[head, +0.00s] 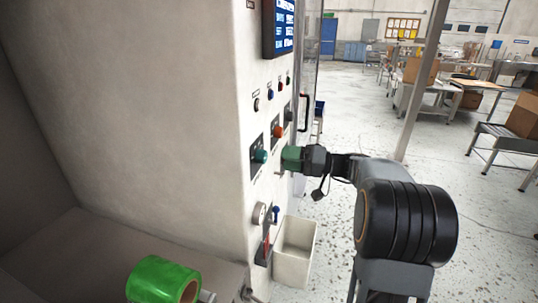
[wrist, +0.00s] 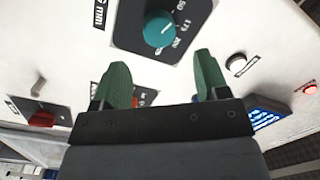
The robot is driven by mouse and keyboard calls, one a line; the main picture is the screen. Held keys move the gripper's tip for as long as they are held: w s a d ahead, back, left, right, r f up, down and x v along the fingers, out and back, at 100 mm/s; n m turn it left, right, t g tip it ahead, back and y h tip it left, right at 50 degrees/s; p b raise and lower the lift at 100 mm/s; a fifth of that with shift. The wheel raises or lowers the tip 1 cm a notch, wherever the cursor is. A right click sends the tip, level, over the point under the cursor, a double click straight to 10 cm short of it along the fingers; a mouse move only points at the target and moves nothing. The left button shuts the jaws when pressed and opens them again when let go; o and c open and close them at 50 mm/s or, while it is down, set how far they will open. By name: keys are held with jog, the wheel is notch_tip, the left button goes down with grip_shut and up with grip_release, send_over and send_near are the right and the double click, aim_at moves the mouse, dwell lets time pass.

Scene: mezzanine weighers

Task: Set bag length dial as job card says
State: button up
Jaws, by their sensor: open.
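A teal dial knob (wrist: 159,29) stands on a dark scale plate (wrist: 184,48) with white numbers, beside a label ending in "mm". It also shows on the machine's side panel in the head view (head: 261,156). Which way its pointer faces cannot be told. My gripper (wrist: 162,72) has green fingers, open and empty, on either side of and short of the knob, not touching it in the wrist view. In the head view my gripper (head: 286,158) is just right of the knob. I see no readable job card.
An orange knob (head: 278,132) sits above the teal one, with small buttons and a blue-lit screen (head: 284,28) higher up. A gauge (head: 259,214) and a pale bin (head: 294,250) are below. A green roll (head: 163,281) lies at the front. Open floor spreads right.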

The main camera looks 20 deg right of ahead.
aim_at(266, 156)
jog(key=shift+p+x, duration=0.55)
jog(key=shift+x, duration=2.45)
jog(key=c, duration=0.9)
jog(key=shift+f+m, duration=0.1)
jog(key=shift+m, duration=0.2)
jog(key=m+b, duration=0.1)
jog(key=m, duration=0.2)
jog(key=shift+f, duration=0.1)
jog(key=shift+m+t, duration=0.3)
jog(key=shift+m, duration=2.4)
